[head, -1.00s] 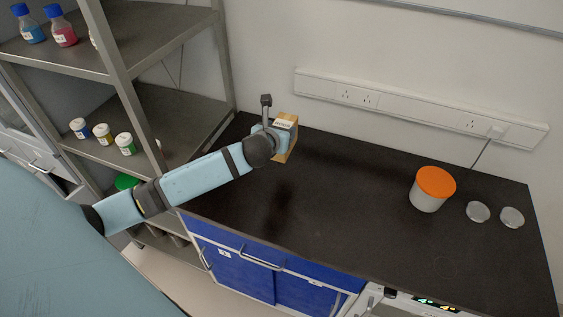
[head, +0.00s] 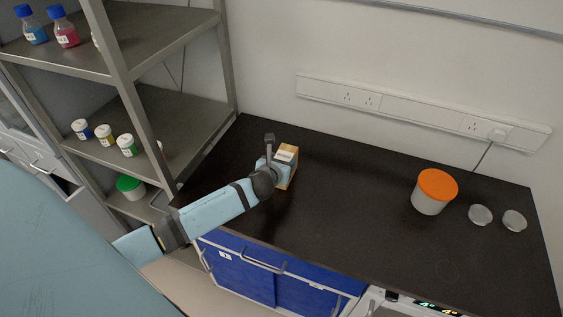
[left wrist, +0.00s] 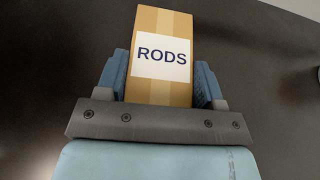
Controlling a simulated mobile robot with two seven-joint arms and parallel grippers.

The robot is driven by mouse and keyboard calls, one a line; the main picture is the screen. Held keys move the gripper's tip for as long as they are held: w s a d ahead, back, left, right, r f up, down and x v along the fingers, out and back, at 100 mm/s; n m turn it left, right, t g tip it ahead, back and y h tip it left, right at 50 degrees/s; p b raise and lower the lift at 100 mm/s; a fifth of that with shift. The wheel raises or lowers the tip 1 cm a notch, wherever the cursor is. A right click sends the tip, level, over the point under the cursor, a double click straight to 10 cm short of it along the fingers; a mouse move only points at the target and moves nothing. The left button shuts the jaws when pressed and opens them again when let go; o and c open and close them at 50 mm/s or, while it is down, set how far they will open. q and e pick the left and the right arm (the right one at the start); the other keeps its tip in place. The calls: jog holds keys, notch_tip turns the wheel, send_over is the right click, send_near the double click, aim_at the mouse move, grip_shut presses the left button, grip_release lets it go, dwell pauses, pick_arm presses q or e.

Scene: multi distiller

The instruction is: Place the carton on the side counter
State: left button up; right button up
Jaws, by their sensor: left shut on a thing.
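The carton (head: 287,164) is a small tan box with a white label. In the left wrist view the carton (left wrist: 160,84) shows the label "RODS" and sits between both fingers. My left gripper (head: 274,170) is shut on it; the left wrist view shows my left gripper's fingers (left wrist: 162,85) on either side. The carton is over the left part of the dark side counter (head: 350,205). I cannot tell whether its base touches the counter. My left arm hides part of the carton. My right gripper is not in view.
A white tub with an orange lid (head: 434,191) stands at the counter's right, beside two small clear dishes (head: 480,214). A metal shelf (head: 165,60) with bottles and jars rises at the left. The counter's middle is clear.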

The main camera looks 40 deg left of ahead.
pick_arm(q)
jog(key=o, duration=1.1)
jog(key=shift+f, duration=0.1)
jog(key=v, duration=1.2)
